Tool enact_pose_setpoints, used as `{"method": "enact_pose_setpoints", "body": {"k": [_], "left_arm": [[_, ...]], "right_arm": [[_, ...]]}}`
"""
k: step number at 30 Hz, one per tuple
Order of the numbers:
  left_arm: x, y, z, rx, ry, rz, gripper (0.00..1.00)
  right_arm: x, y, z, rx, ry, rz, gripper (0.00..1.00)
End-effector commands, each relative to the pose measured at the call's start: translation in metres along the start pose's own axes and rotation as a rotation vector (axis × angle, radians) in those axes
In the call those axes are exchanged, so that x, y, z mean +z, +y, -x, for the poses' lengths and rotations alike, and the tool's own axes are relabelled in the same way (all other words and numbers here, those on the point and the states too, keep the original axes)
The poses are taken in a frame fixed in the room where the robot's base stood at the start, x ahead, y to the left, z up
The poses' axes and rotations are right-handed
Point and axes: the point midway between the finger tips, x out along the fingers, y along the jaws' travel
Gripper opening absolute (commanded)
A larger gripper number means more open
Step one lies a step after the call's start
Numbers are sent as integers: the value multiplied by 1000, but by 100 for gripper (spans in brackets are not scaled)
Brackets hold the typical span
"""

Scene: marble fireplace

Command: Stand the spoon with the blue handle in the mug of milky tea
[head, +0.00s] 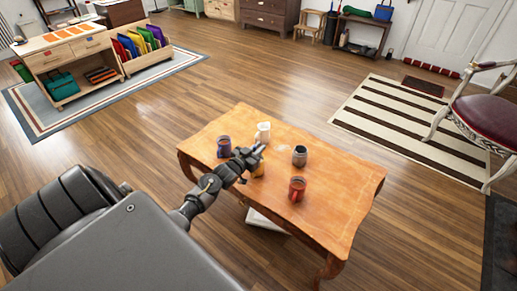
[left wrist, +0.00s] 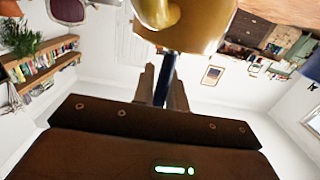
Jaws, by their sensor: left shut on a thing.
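My left gripper (head: 254,154) reaches over the wooden table among the mugs. In the left wrist view its two fingers (left wrist: 164,90) are shut on the dark blue handle of the spoon (left wrist: 164,78). A yellow mug (left wrist: 190,22) is close beyond the fingertips there, and the handle runs up to its edge. The spoon's far end is hidden, so I cannot tell whether it is inside the mug. In the head view the yellow mug (head: 258,171) is partly hidden by my gripper. I cannot make out which mug holds milky tea. My right gripper is not in view.
On the table (head: 340,190) also stand a blue mug (head: 224,148), a white mug (head: 263,131), a grey mug (head: 299,157) and a red mug (head: 297,191). The table's right side is clear. A chair (head: 490,120) stands at the far right.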

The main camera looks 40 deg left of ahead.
Motion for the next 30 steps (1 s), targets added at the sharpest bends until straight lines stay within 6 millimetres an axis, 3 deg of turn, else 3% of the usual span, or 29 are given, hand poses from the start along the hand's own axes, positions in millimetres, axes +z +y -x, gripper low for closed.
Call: {"method": "enact_pose_setpoints", "body": {"k": [10, 11, 16, 22, 27, 30], "left_arm": [[0, 0, 0, 0, 0, 0, 0], [0, 0, 0, 0, 0, 0, 18], [0, 0, 0, 0, 0, 0, 39], [1, 0, 0, 0, 0, 0, 40], [0, 0, 0, 0, 0, 0, 61], [0, 0, 0, 0, 0, 0, 61]], "right_arm": [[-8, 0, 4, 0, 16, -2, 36], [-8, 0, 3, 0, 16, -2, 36], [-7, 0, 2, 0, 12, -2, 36], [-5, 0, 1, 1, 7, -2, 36], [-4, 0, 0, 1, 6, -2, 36], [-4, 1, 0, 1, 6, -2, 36]]}}
